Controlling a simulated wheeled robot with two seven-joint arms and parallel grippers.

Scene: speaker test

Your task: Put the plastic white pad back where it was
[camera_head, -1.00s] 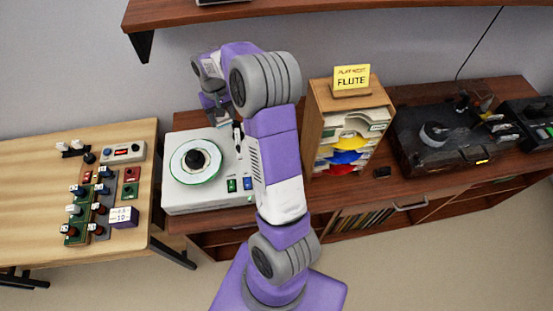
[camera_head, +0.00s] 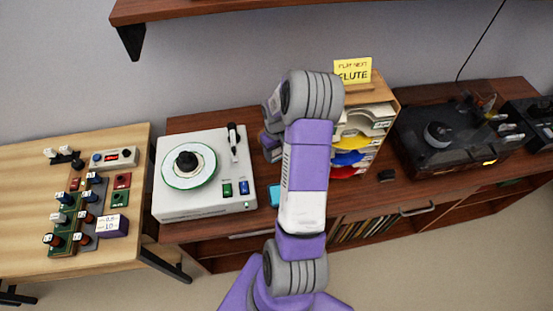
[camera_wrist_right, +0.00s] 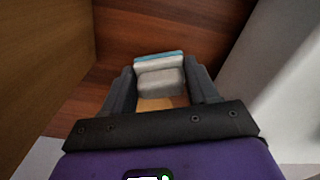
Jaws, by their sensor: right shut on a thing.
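The white pad (camera_wrist_right: 160,82) is pale grey-white in the right wrist view, between the two dark fingers of my right gripper (camera_wrist_right: 161,78), which is shut on it. A teal strip (camera_wrist_right: 160,56) shows at the pad's far edge; I cannot tell whether it is part of the pad. In the head view, a teal patch (camera_head: 274,195) shows beside my arm, right of the white record player (camera_head: 206,203). My right wrist (camera_head: 270,145) is over the gap between the player and the wooden sorter; my arm hides the fingers and the pad there. My left gripper is not in view.
The wooden sorter (camera_head: 385,91) with coloured trays stands right of my arm, close to it. A dark machine (camera_head: 440,150) is further right on the brown cabinet. A light table (camera_head: 25,180) with small modules stands left. A shelf (camera_head: 230,8) hangs above.

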